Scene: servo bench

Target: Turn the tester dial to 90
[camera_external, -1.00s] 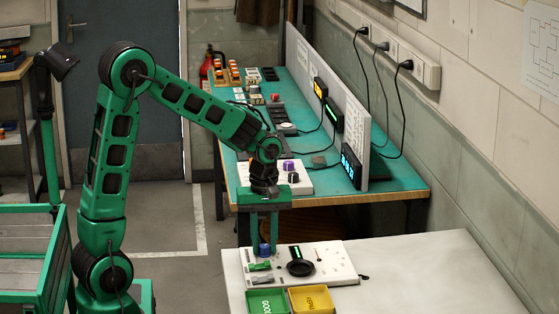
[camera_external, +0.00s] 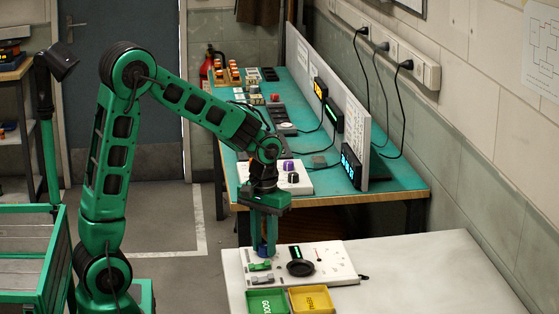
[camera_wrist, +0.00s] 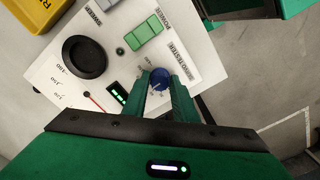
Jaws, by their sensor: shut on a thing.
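The servo tester (camera_external: 330,263) is a white panel on the pale bench, and it fills the upper middle of the wrist view (camera_wrist: 205,62). Its blue dial (camera_wrist: 159,79) sits near one edge, with small marks around it too small to read. My gripper (camera_external: 264,246) points down at the dial, and its green fingers are shut on the dial's sides. The wrist view shows the fingers (camera_wrist: 163,86) close around it. The panel also has a black round dish (camera_wrist: 84,57), a red pointer (camera_wrist: 94,102) beside a printed scale, and a small green-lit display (camera_wrist: 118,94).
A green tray (camera_external: 267,302) and a yellow tray (camera_external: 312,299) stand at the tester's near edge. The pale bench right of it is clear (camera_external: 430,275). A teal bench (camera_external: 390,180) behind carries other devices and an upright panel.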

